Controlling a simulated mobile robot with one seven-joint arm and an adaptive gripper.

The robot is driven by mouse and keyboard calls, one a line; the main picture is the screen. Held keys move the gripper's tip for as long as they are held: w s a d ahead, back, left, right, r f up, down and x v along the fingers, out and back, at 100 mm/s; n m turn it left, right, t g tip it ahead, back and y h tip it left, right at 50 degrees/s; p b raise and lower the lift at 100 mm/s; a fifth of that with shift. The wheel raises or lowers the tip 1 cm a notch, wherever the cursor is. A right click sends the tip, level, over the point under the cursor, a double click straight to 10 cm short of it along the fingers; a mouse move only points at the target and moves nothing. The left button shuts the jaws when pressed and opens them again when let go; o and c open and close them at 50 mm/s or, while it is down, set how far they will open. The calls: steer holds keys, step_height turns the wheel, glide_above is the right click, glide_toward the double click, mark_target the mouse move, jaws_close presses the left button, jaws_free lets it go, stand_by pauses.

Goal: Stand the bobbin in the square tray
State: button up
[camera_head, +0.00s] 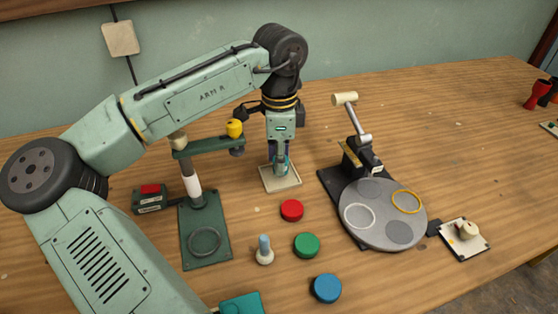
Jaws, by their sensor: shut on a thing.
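My gripper (281,161) points straight down over the pale square tray (292,182) in the middle of the table. It is shut on a small teal piece, which I take to be the bobbin (283,168). The fingers hide much of the bobbin. It looks upright and within the tray's outline. Whether its foot touches the tray floor I cannot tell.
A green stand (205,240) with an overhanging arm is close left of my gripper. A grey disc device (381,215) with a lever stands right. Red (291,210), green (306,245) and blue (327,288) discs and a blue-topped peg (264,250) lie in front.

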steer(key=shift+f, duration=0.75)
steer(key=shift+f, duration=0.15)
steer(key=o, duration=0.9)
step_height(320, 180, up, 12)
steer(key=shift+r+b, duration=0.2)
steer(key=shift+b, duration=0.15)
